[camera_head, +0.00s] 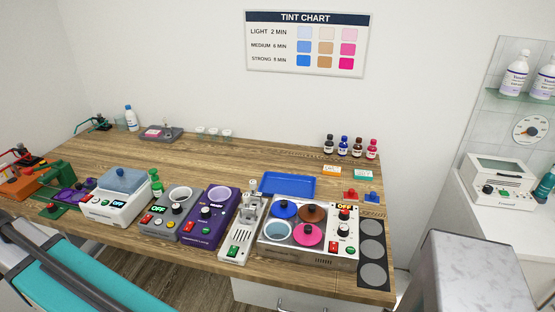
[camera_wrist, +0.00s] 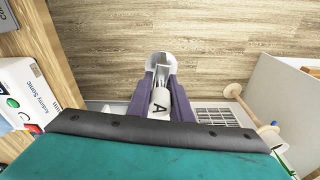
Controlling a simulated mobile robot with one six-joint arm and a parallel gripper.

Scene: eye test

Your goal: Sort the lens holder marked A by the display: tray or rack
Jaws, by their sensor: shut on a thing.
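In the wrist view my gripper (camera_wrist: 162,84) is shut on a white lens holder (camera_wrist: 160,103) with a black A on it. The holder lies between the two purple-grey fingers, and its pale rounded end shows beyond them. My gripper and the holder do not show in the head view. A blue tray (camera_head: 287,176) lies toward the middle right of the wooden bench and looks empty. A lit display (camera_head: 119,204) on the white cleaner seems to read OFF, as does another display (camera_head: 344,208) on the tint unit. I cannot make out a rack for certain.
A purple device (camera_head: 216,216) and the tint unit (camera_head: 306,237) stand near the front edge. A teal surface (camera_wrist: 150,158) with a dark edge fills the bottom of the wrist view.

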